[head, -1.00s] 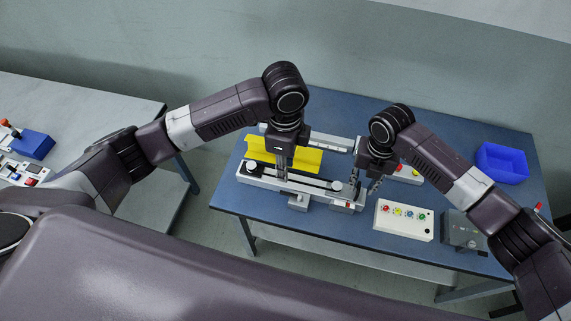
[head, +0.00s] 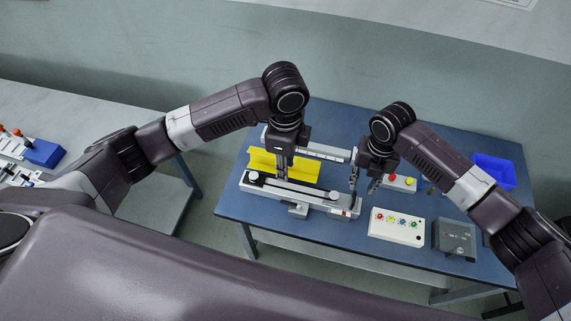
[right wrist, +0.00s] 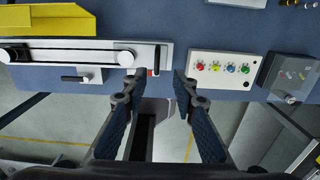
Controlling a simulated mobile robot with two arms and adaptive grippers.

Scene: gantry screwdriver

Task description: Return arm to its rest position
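My left gripper (head: 282,172) points down over the white linear rail fixture (head: 310,199) on the blue table, in front of a yellow angled part (head: 258,158). Its fingertips are small and partly merge with the fixture, so I cannot tell whether it is open or holding something. My right gripper (head: 364,184) hangs near the right end of the fixture.
A white panel with coloured knobs (head: 397,227) and a grey box (head: 455,238) stand at the table's front right. A blue bin (head: 494,171) is at the back right. A second table (head: 80,105) is at the left.

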